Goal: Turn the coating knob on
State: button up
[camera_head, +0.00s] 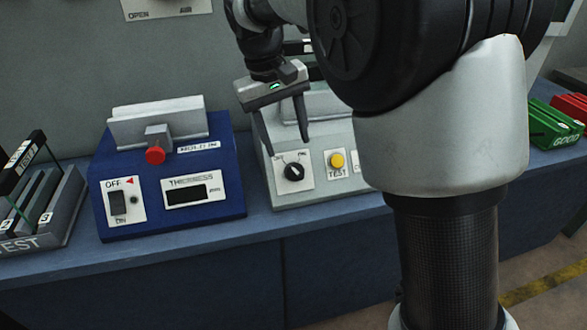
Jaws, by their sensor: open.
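A black round knob (293,172) sits on a white label plate on the front of a grey-white machine (315,190). A yellow button (337,160) marked TEST is to its right. I cannot read a coating label here; the small text around the knob is too fine to be sure of. My gripper (287,148) points down with its two dark fingers apart and empty. Its fingertips show just above the knob in the picture, one to each side; I cannot tell how far in front of the panel they are. My arm hides the right part of the grey-white machine.
A TEST rack (60,220) is at far left. Green (550,125) and red (572,106) trays are at right. The bench front edge is bare.

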aim_at(294, 166)
jog(key=b+x, duration=0.1)
jog(key=x, duration=0.7)
jog(key=shift+f+b, duration=0.25)
jog(key=shift+b, duration=0.1)
jog(key=shift+r, duration=0.1)
jog(key=c, duration=1.1)
